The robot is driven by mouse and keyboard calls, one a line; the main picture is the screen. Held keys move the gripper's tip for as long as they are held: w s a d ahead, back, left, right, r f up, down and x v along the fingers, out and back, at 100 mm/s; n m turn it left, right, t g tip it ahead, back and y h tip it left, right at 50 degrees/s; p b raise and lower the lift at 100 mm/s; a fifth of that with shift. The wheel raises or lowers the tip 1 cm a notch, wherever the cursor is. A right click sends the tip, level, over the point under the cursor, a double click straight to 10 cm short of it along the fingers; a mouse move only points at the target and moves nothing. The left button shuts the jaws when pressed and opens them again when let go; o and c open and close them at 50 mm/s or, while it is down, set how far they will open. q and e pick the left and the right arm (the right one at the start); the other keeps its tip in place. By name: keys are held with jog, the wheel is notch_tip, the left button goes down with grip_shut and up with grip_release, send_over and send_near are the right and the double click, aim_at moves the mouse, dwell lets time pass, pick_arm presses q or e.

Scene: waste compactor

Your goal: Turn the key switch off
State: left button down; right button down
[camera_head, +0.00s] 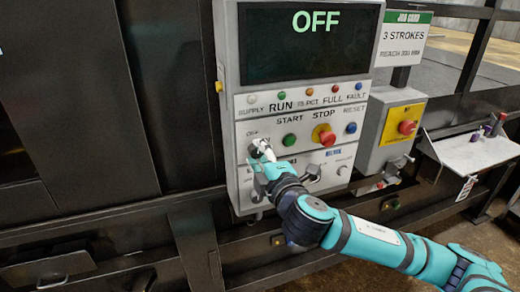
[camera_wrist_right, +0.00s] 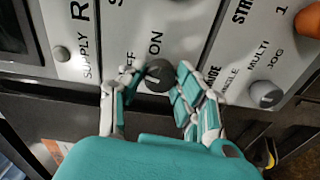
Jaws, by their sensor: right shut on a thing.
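The key switch (camera_wrist_right: 160,74) is a dark round knob on the grey control panel (camera_head: 305,98), next to its OFF and ON labels in the right wrist view. My right gripper (camera_head: 262,151) reaches it on the lower left of the panel and hides it in the head view. In the right wrist view the gripper (camera_wrist_right: 157,90) has one finger on each side of the knob, shut on it. The exact angle of the key is unclear. The panel's display (camera_head: 310,40) reads OFF in pale green. My left gripper is out of view.
Close by are the green start button (camera_head: 289,140), the red stop button (camera_head: 326,137) on yellow and the blue reset button (camera_head: 351,128). A yellow-faced box with a red button (camera_head: 407,127) is to the right. A small grey shelf (camera_head: 478,152) juts out at the far right.

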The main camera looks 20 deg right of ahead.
jog(key=shift+n+p, duration=0.4)
jog(key=shift+n, duration=0.9)
jog(key=c, duration=0.9)
grip_release()
jog(key=shift+c, duration=0.2)
jog(key=s, duration=0.7)
jog(key=shift+s+d+r, duration=0.15)
jog(key=shift+s+d, duration=0.05)
jog(key=shift+s, duration=0.05)
